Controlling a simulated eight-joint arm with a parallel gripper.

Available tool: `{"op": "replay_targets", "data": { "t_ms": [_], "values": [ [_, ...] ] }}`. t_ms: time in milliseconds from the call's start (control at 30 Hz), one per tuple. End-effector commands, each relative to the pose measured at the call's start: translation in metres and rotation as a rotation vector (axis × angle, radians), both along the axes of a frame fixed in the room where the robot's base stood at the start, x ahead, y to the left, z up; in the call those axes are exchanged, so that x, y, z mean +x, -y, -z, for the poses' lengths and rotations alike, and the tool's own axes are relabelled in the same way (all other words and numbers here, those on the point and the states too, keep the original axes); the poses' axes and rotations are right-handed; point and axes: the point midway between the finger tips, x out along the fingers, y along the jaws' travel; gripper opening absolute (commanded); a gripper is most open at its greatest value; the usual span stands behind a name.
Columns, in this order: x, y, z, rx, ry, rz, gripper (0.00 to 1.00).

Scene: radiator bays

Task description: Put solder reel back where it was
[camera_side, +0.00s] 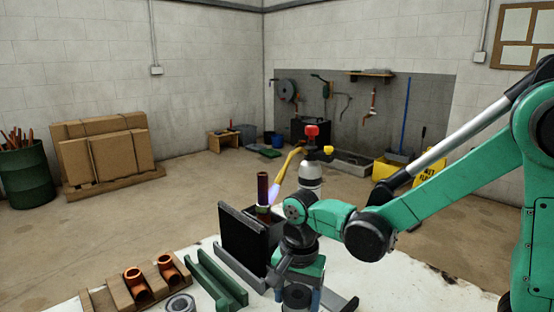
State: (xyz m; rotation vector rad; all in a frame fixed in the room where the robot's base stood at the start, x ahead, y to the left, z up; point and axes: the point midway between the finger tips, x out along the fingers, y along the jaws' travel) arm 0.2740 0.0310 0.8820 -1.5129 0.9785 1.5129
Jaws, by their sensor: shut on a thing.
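My gripper (299,301) is at the bottom middle of the side view, over the near part of the white work surface.
A dark upright plate (245,240) and a lit torch (290,165) stand behind my gripper. To the left are a green channel (217,280), copper elbows (138,284) on a wooden rack (100,299), and a grey ring-shaped item (181,304).

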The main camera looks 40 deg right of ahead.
Motion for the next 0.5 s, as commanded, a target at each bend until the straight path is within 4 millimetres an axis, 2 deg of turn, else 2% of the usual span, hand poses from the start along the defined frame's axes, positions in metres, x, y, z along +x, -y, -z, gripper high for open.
{"op": "replay_targets", "data": {
  "t_ms": [500],
  "values": [
    [0.0, 0.0, 0.044, 0.0, 0.0, 0.0, 0.0]
  ]
}}
